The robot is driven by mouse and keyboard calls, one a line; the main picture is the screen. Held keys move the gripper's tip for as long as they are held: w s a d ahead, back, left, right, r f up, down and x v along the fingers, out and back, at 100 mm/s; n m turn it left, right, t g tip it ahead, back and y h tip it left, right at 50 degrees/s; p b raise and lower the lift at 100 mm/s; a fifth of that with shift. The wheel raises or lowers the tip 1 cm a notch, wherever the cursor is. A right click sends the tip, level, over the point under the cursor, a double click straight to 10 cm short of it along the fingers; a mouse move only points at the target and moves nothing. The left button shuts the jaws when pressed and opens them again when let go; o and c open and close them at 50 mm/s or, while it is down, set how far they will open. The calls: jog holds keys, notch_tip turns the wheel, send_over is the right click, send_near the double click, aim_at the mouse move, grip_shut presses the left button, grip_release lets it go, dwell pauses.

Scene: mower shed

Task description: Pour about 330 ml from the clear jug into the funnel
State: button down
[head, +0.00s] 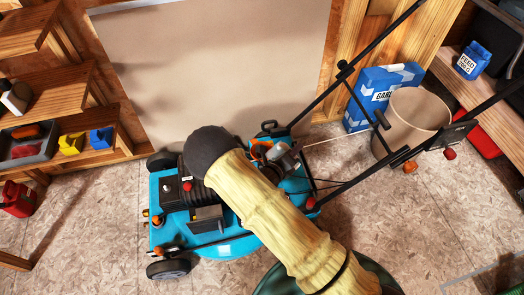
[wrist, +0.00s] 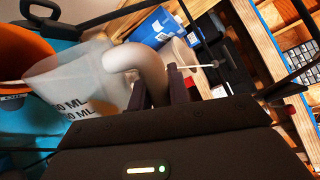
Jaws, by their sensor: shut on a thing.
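The clear jug (wrist: 72,88) has dark "ML" marks on its wall and a thick pale handle (wrist: 143,62). In the wrist view my gripper (wrist: 158,92) is shut on that handle. The orange funnel (wrist: 22,55) shows at the left edge of the wrist view, close to the jug's rim; I cannot tell whether they touch. In the head view, orange of the funnel (head: 259,149) shows over the mower, partly hidden by my arm. I cannot make out the liquid level or any stream.
The teal mower (head: 225,245) stands on the floor, its long black handlebar running to the upper right. A beige bucket (head: 416,115) and a blue box (head: 378,95) stand behind it. Wooden shelves (head: 70,90) are at the left.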

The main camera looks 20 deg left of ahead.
dwell(0.3)
jog(key=s+d+f+m+t, duration=0.1)
jog(key=d+f+m, duration=0.3)
jog(key=f+m, duration=0.1)
jog(key=s+d+f+m+t+y, duration=0.1)
jog(key=s+d+f+m, duration=0.1)
jog(key=d+f+m, duration=0.2)
jog(key=shift+s+f+m+t, duration=0.3)
jog(key=shift+f+m, duration=0.9)
jog(key=shift+f, duration=0.65)
jog(key=shift+r, duration=0.1)
notch_tip(320, 180, up, 6)
jog(key=p, duration=0.5)
jog(key=shift+p, duration=0.35)
